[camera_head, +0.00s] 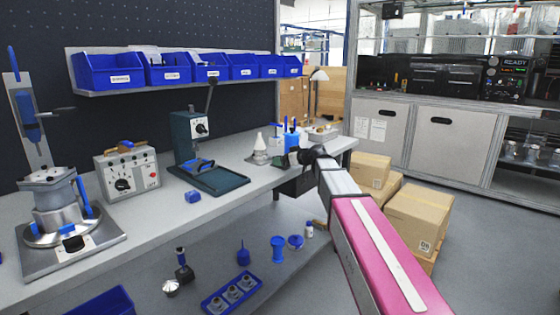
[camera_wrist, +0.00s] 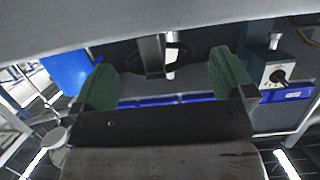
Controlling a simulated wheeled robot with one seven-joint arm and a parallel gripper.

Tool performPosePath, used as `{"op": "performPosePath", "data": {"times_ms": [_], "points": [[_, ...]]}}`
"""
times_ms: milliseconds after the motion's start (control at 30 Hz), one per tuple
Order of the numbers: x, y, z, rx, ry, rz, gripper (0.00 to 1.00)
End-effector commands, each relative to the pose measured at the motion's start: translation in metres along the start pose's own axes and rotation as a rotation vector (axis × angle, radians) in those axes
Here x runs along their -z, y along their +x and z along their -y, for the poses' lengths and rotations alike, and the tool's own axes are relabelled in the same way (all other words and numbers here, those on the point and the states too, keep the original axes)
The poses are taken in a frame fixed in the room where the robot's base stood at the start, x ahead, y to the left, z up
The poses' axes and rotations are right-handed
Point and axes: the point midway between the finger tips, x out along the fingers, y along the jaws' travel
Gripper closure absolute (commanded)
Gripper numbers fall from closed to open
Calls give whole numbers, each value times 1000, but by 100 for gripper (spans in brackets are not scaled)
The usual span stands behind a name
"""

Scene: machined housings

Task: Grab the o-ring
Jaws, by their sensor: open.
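My gripper (camera_wrist: 163,78) is open, with its two green finger pads spread apart at left and right in the wrist view. A thin dark loop (camera_wrist: 186,53), which looks like the o-ring, shows between and beyond the pads, near a grey upright piece (camera_wrist: 152,55) and a small white part. I cannot tell whether the loop is around or beside them. Nothing is clamped. In the head view my gripper (camera_head: 300,157) is at the bench's right part, mostly hidden by my arm. The o-ring cannot be made out there.
A white cone (camera_head: 260,143) on a grey base stands on the bench left of my gripper. Blue bottles and a tray (camera_head: 322,134) are close behind it. A green press (camera_head: 195,140) stands farther left. Blue bins (camera_head: 110,72) line the shelf. Cartons (camera_head: 415,215) stand on the floor.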

Motion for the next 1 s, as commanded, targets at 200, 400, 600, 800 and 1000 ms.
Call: {"op": "performPosePath", "data": {"times_ms": [200,400,600,800,1000], "points": [[0,17,-1,-3,0,-1,0],[0,16,0,-3,-1,-1,20],[0,16,-1,-3,-1,-1,51],[0,16,-1,-3,-1,-1,51],[5,14,-1,-2,-1,-1,51]]}}
